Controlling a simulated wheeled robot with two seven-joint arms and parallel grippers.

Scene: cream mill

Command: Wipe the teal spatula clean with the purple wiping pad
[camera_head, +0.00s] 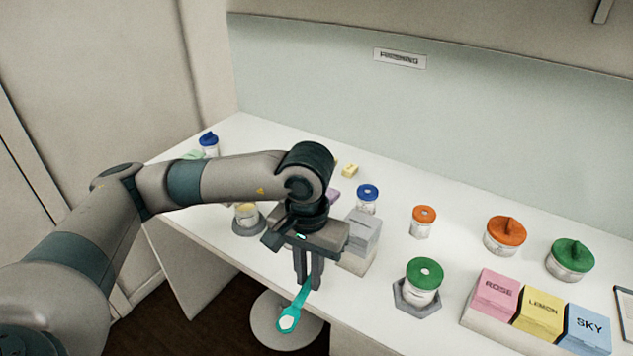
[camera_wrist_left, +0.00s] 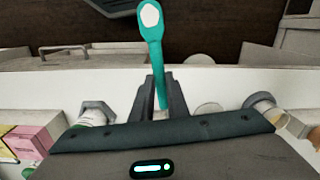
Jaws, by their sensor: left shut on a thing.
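My left gripper (camera_head: 308,282) is shut on the teal spatula (camera_head: 300,300) and holds it by the handle near the table's front edge. The spatula's head points down and toward the front, with a white patch on it. In the left wrist view the spatula (camera_wrist_left: 156,58) stands up from between the fingers (camera_wrist_left: 160,100), and the white patch on its head shows clearly. A small purple thing (camera_head: 333,194), perhaps the wiping pad, shows behind my left wrist and is mostly hidden. My right gripper is not in view.
A grey block (camera_head: 363,232) stands just right of my gripper. A green-lidded jar (camera_head: 424,273) sits in a grey holder. Orange-lidded jars (camera_head: 505,235) and ROSE, LEMON and SKY boxes (camera_head: 540,312) stand to the right. A round stool (camera_head: 270,325) is below the front edge.

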